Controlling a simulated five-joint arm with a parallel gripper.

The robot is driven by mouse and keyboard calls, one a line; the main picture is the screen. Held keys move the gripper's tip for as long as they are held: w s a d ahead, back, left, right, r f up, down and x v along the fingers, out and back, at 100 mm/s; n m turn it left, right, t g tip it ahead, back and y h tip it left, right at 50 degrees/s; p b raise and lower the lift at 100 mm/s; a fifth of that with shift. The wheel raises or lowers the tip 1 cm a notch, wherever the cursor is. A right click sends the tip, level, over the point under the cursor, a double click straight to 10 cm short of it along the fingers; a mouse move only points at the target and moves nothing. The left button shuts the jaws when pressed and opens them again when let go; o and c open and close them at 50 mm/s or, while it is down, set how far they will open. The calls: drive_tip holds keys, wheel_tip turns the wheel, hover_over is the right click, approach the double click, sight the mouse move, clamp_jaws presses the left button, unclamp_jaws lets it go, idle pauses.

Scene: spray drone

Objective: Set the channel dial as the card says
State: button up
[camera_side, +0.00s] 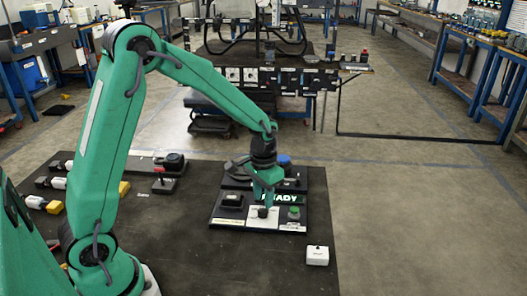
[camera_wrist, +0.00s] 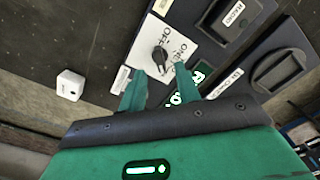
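A black control board (camera_side: 218,215) lies on the dark table under my gripper. On it is a white plate (camera_side: 258,222) with a small dark knob (camera_side: 262,212). In the wrist view the plate (camera_wrist: 186,50) carries ON and OFF lettering around the dark knob (camera_wrist: 158,58). My gripper (camera_wrist: 158,70) is open, its two green fingers apart, with the knob just beyond and between the tips in the picture. I cannot tell whether they touch it. In the side view my gripper (camera_side: 264,200) is over the board. I cannot clearly identify the channel dial or a card.
A green READY display (camera_side: 286,198), a green button (camera_side: 294,213) and a blue part (camera_side: 284,160) sit on the board. A small white box (camera_side: 317,255) lies at the right; the wrist view shows it too (camera_wrist: 70,85). Table space in front of the board is clear.

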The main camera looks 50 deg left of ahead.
sight(263, 209)
drive_tip(key=shift+r, duration=1.9)
drive_tip(key=shift+r, duration=0.15)
drive_tip(key=shift+s+r, duration=0.15)
drive_tip(key=shift+r, duration=0.05)
drive_tip(key=s+r+t, duration=0.2)
drive_tip(key=s+r, duration=0.4)
drive_tip(key=s, duration=0.3)
drive_tip(key=s+d+r+t, duration=0.1)
drive_tip(key=s+r+t, duration=0.2)
drive_tip(key=s+r, duration=0.4)
drive_tip(key=s, duration=0.2)
drive_tip(key=shift+s+d+r+t, duration=0.2)
drive_tip(key=shift+s+r+t, duration=0.1)
